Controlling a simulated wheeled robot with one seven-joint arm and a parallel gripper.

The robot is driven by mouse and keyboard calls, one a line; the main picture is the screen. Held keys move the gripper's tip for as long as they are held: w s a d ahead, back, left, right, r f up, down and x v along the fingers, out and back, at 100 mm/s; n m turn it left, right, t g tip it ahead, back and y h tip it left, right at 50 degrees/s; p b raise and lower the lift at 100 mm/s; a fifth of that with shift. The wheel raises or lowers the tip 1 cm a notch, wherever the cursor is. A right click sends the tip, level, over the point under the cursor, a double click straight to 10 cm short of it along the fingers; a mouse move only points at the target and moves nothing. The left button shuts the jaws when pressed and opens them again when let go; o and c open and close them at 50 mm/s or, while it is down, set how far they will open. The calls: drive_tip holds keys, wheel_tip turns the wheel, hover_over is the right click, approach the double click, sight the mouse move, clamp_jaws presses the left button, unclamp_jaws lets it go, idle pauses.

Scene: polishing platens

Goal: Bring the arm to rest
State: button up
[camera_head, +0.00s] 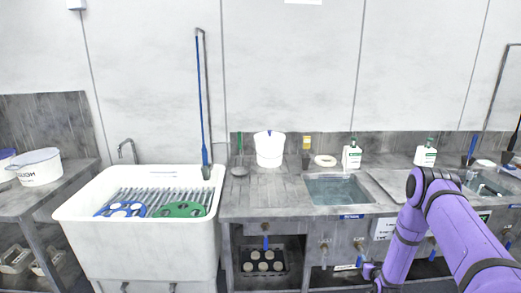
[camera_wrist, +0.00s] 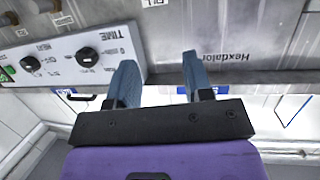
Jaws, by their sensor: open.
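My arm (camera_head: 468,226) is purple with black joints and reaches in from the lower right of the head view, bent at an elbow in front of the right part of the bench. Its end is not clear in that view. In the wrist view my gripper (camera_wrist: 156,82) shows two blue-grey fingers spread apart with nothing between them. The fingers point at a grey metal front marked "Hexdalon" (camera_wrist: 222,57) and stand beside a control panel with knobs (camera_wrist: 75,58). I cannot tell whether they touch it.
A white sink (camera_head: 140,235) with a rack holding blue (camera_head: 124,209) and green carriers (camera_head: 180,210) stands left. The grey bench (camera_head: 262,190) bears a white bucket (camera_head: 269,149), bottles (camera_head: 351,156) and a basin (camera_head: 337,189). A side table (camera_head: 75,175) holds a white pot (camera_head: 36,167).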

drive_tip(key=w+r+g, duration=0.1)
drive_tip(key=w+r, duration=0.1)
drive_tip(key=r, duration=0.5)
drive_tip(key=w+r, duration=0.3)
drive_tip(key=r, duration=0.4)
drive_tip(key=s+a+r+g, duration=0.1)
drive_tip(key=s+a+r, duration=0.15)
drive_tip(key=r, duration=0.75)
drive_tip(key=s+a+r+n+g+y, duration=0.15)
drive_tip(key=s+r, duration=0.25)
drive_tip(key=r, duration=0.7)
drive_tip(key=s+a+r+m+g+h, duration=0.1)
drive_tip(key=s+a+r, duration=0.2)
drive_tip(key=r, duration=0.7)
drive_tip(key=s+a+r+g, duration=0.1)
drive_tip(key=s+a+r, duration=0.1)
drive_tip(key=s+r, duration=0.6)
drive_tip(key=s+a+r+g, duration=0.25)
drive_tip(key=s+r, duration=0.25)
drive_tip(key=s, duration=0.7)
drive_tip(key=s+a+r+g+y, duration=0.1)
drive_tip(key=s+a, duration=0.1)
drive_tip(key=s, duration=1.9)
drive_tip(key=shift+a+n+g, duration=0.25)
drive_tip(key=shift+n+g, duration=0.05)
drive_tip(key=shift+n, duration=0.05)
drive_tip(key=shift+r, duration=0.1)
